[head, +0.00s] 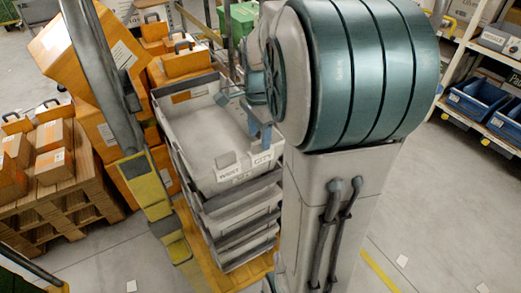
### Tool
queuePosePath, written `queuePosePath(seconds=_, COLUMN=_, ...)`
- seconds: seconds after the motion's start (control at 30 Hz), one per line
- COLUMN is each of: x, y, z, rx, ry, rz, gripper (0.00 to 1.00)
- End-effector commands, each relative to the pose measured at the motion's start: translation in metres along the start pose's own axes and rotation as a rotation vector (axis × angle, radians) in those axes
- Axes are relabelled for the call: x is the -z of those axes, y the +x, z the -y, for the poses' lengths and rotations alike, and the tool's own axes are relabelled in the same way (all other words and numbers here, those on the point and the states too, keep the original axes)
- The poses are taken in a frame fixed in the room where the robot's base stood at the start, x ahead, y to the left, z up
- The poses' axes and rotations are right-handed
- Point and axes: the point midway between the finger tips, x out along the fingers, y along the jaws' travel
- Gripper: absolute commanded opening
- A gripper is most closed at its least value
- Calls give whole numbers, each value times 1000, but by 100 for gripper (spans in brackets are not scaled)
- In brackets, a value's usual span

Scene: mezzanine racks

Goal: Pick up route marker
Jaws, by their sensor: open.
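I cannot pick out the route marker with certainty. A small pale piece (226,159) shows at the near wall of the top grey tote (167,127), above lettering that seems to read "WEST"; I cannot tell whether it is the marker. My gripper (243,116) shows as small blue-grey fingers over the right part of this tote, partly hidden behind my arm. The fingers are apart, and I see nothing between them. The tote's visible floor looks mostly bare, and its right side is hidden by my arm.
The tote tops a stack on a yellow base (197,253). Orange cases (184,62) crowd behind and left of it. Boxes sit on a wooden pallet (75,212) at left. A rack with blue bins (478,100) stands at right. Floor at lower right is mostly clear.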

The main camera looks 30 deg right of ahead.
Motion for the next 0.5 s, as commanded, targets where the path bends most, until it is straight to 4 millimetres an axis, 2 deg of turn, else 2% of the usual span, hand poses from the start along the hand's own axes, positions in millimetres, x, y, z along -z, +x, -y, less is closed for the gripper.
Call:
queuePosePath(seconds=0.17, x=1, y=14, z=-2, rx=-2, ry=0, rz=1, gripper=48)
queuePosePath(seconds=0.4, x=4, y=49, z=-3, rx=-1, ry=0, rz=1, gripper=48)
queuePosePath(seconds=0.5, x=3, y=54, z=-3, rx=-1, ry=0, rz=1, gripper=48)
